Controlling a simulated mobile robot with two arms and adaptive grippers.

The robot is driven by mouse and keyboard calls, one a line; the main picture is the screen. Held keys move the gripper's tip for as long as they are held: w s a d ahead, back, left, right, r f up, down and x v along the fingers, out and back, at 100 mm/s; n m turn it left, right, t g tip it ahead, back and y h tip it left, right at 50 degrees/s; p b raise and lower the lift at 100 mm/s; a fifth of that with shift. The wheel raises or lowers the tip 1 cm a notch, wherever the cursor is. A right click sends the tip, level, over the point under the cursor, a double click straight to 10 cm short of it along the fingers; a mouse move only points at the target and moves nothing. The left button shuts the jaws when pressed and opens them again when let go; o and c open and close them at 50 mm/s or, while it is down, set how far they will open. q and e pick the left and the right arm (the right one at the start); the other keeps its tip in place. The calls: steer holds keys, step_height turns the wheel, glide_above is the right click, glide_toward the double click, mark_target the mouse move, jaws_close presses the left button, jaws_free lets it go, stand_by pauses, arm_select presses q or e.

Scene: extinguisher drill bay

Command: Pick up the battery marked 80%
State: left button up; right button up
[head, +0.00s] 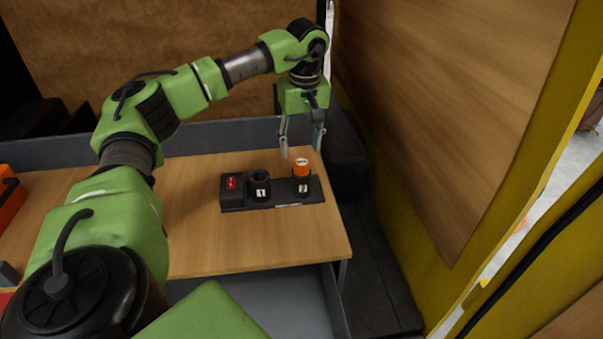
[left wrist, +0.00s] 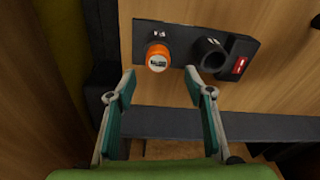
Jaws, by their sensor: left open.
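An orange battery (head: 301,167) with a white label on top stands upright in the socket marked 2 of the black charger (head: 232,203). In the left wrist view the battery (left wrist: 158,56) shows its label, too small to read for certain. Socket 1 (head: 260,187) of the charger looks empty. My left gripper (head: 301,148) is open, fingers pointing down, apart from the battery. In the left wrist view the battery appears just beyond the gap between the open fingertips (left wrist: 160,80). My right gripper is out of view.
The charger sits near the right end of the wooden table (head: 290,240). A small red display (head: 231,183) is on its left end. A wooden panel (head: 440,110) stands to the right. An orange object (head: 10,195) is at the far left.

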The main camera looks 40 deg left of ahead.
mark_target(302, 162)
arm_select(q)
steer(key=shift+f+p, duration=0.3)
step_height(302, 162, down, 4)
steer(key=shift+w+r+p, duration=0.1)
steer(key=shift+r+p, duration=0.15)
steer(key=shift+p, duration=0.55)
steer(key=shift+w+f, duration=0.1)
steer(key=shift+f, duration=0.4)
jaws_close()
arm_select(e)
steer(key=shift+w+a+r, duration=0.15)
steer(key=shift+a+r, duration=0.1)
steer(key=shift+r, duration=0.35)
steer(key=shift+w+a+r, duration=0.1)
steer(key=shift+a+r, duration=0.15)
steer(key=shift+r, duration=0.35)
